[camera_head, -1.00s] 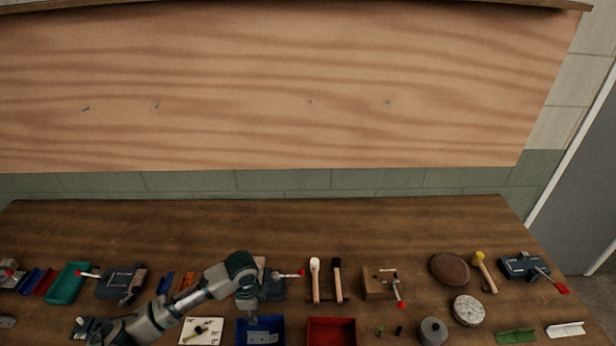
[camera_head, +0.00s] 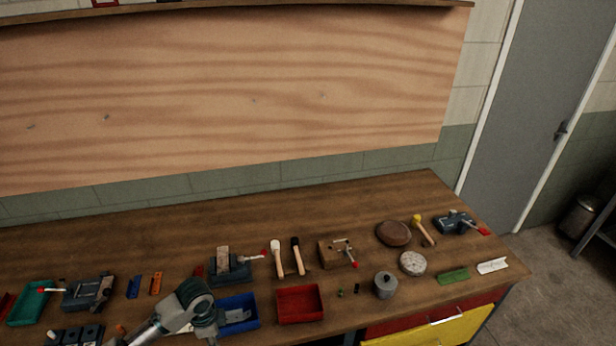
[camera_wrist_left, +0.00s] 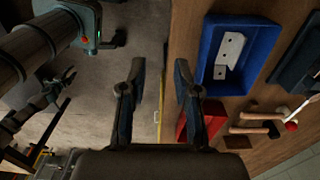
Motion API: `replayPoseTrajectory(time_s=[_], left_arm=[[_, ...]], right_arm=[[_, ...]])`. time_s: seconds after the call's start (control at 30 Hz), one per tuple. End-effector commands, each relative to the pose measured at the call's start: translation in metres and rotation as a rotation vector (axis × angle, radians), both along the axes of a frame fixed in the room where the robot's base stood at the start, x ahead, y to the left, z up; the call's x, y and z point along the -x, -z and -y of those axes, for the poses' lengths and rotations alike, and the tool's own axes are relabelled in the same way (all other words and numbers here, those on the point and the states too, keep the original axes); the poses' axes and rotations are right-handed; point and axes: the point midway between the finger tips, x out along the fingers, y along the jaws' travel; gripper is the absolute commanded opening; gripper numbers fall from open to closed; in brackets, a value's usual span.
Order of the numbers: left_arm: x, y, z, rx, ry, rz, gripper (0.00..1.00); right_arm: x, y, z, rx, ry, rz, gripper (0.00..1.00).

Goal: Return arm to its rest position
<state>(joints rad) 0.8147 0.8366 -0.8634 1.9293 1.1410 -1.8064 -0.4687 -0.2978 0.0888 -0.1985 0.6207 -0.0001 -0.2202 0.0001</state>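My left arm (camera_head: 188,308) reaches in at the bottom left of the head view, its bent joint in front of the blue bin (camera_head: 248,326). The left gripper's fingers are hidden there. In the left wrist view my left gripper (camera_wrist_left: 158,72) is open, with nothing between its fingers. The blue bin also shows in that view (camera_wrist_left: 208,55), to the right of the fingers and apart from them, with a pale holed plate (camera_wrist_left: 229,52) inside. A small dark claw (camera_wrist_left: 60,86) at the left looks like my right gripper; its state is unclear.
The wooden bench (camera_head: 350,205) holds a red bin (camera_head: 301,317), two mallets (camera_head: 287,258), a wooden block with a clamp (camera_head: 337,254), a grey canister (camera_head: 385,285) and discs. The bench's back strip is clear. A wood panel (camera_head: 230,90) stands behind; open floor (camera_head: 560,270) lies right.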

Motion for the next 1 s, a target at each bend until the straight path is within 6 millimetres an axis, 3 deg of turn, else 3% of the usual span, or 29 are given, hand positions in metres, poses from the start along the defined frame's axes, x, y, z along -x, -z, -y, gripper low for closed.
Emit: replayPoseTrajectory(time_s=[0.23,0.47,0.77,0.87,1.0], left_arm=[[0.014,0.025,0.034,0.042,-0.009,0.026,0.31],[0.035,0.051,0.068,0.113,-0.059,0.068,0.31],[0.086,0.091,0.118,0.279,-0.315,0.139,0.31],[0.110,0.102,0.121,0.323,-0.496,0.167,0.31],[0.137,0.112,0.106,0.328,-0.714,0.194,0.31]], right_arm=[[-0.002,0.000,-0.018,-0.021,0.005,0.005,0.43],[-0.001,0.000,-0.013,-0.015,0.003,0.003,0.43],[0.003,0.000,-0.003,-0.003,0.000,-0.005,0.43],[0.004,0.000,-0.003,-0.003,0.000,-0.006,0.43],[0.004,0.000,-0.004,-0.004,0.000,-0.005,0.43]])
